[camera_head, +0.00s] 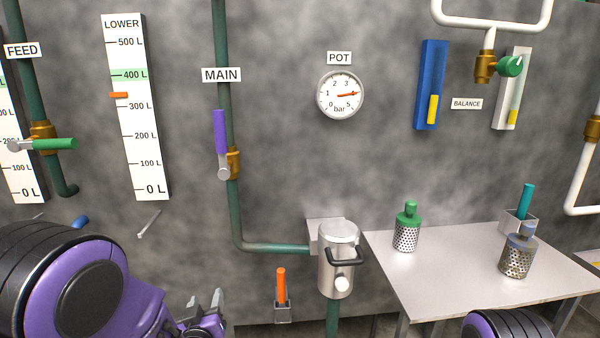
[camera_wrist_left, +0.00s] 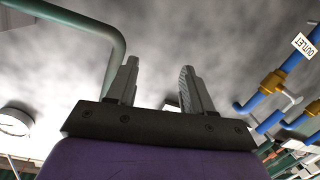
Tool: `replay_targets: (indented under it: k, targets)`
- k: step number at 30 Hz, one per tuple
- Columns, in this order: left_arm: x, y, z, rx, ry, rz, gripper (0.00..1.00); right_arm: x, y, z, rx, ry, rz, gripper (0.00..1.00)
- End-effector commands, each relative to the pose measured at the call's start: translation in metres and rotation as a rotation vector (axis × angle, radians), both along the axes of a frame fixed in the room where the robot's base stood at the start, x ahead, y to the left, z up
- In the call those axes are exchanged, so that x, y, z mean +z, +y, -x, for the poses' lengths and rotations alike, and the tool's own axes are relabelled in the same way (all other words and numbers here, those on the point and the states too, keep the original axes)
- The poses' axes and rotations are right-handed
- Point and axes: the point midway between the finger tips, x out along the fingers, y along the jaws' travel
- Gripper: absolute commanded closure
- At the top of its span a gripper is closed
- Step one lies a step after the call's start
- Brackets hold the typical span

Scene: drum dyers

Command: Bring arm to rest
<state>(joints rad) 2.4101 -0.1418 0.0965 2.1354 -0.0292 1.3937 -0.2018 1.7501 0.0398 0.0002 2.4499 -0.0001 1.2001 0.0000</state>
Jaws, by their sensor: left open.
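My left arm comes in at the lower left of the head view. Its gripper (camera_head: 205,299) is low in front of the grey wall, left of the orange-handled tool. In the left wrist view the two fingers of my left gripper (camera_wrist_left: 159,75) stand apart with nothing between them. Part of my right arm shows at the bottom right edge of the head view. My right gripper is out of the picture.
A metal pot (camera_head: 338,262) with a black handle stands right of my left gripper. An orange-handled tool (camera_head: 281,287) sits in a wall holder. A table (camera_head: 450,275) holds two perforated canisters (camera_head: 406,232). The MAIN valve's purple lever (camera_head: 220,132) points up.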

Motion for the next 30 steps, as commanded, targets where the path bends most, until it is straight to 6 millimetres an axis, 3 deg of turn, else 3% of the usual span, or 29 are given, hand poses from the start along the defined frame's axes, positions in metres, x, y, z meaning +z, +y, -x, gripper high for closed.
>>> replay_targets:
  k: [1, 3, 5, 6, 9, 12, 15, 19, 30]
  targets:
    - [-0.034, 0.01, 0.026, 0.019, 0.124, 0.033, 0.49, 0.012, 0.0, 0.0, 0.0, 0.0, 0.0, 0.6]
    - [-0.082, 0.024, 0.068, 0.051, 0.287, 0.078, 0.49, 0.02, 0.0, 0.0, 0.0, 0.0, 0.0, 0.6]
    - [-0.118, 0.034, 0.109, 0.084, 0.425, 0.109, 0.49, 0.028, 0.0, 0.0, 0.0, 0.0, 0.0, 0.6]
    - [-0.138, 0.04, 0.139, 0.108, 0.515, 0.126, 0.49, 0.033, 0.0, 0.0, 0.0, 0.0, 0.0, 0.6]
    - [-0.176, 0.054, 0.219, 0.168, 0.734, 0.15, 0.49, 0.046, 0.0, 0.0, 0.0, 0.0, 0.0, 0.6]
    - [-0.195, 0.064, 0.291, 0.216, 0.911, 0.147, 0.49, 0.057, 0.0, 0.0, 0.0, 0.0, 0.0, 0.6]
    - [-0.204, 0.07, 0.34, 0.252, 1.022, 0.144, 0.49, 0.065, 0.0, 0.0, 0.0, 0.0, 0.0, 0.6]
    - [-0.212, 0.072, 0.367, 0.266, 1.084, 0.142, 0.49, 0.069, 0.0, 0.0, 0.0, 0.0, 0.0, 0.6]
    - [-0.212, 0.072, 0.369, 0.266, 1.087, 0.142, 0.49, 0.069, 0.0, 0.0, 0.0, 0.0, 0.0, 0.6]
